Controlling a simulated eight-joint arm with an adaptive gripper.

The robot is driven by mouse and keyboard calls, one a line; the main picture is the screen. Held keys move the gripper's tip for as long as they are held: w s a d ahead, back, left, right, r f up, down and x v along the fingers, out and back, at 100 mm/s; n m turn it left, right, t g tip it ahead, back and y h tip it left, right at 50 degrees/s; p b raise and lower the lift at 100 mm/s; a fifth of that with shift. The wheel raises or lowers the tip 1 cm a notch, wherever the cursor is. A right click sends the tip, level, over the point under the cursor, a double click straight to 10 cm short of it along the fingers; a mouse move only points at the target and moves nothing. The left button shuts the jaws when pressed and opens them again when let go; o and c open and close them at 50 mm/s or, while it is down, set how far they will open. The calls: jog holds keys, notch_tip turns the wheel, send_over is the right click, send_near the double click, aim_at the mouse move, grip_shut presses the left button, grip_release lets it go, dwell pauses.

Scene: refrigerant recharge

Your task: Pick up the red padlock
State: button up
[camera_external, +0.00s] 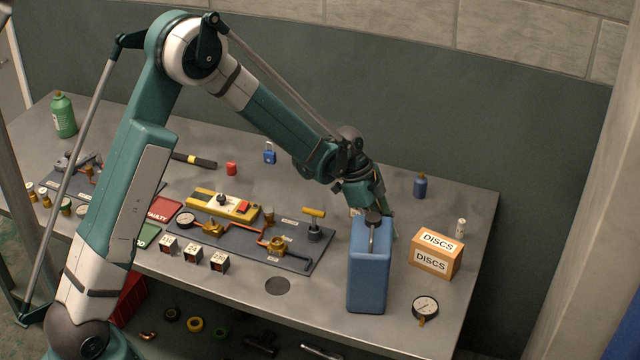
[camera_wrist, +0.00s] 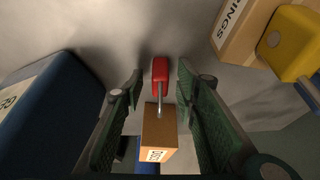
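The red padlock (camera_wrist: 160,72) shows in the wrist view between the two fingers of my gripper (camera_wrist: 159,80), with its metal shackle towards the bottom of the picture. The fingers stand apart on either side of it, with a visible gap on each side. A brown block with a white label (camera_wrist: 158,130) lies just below the shackle in that picture; whether they touch is unclear. In the external view my gripper (camera_external: 386,220) is low over the table behind the blue canister (camera_external: 368,265), which partly hides it. The padlock is hidden there.
The blue canister also fills the left of the wrist view (camera_wrist: 45,115). A labelled box (camera_wrist: 245,25) and a yellow part (camera_wrist: 293,45) are at upper right. An orange DISCS box (camera_external: 436,255) and a gauge (camera_external: 425,307) stand right of the canister. A blue padlock (camera_external: 270,154) is farther back.

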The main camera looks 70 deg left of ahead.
jog(key=shift+c, duration=0.5)
grip_shut()
jog(key=shift+r, duration=0.15)
jog(key=shift+r+p, duration=0.35)
jog(key=shift+r, duration=4.55)
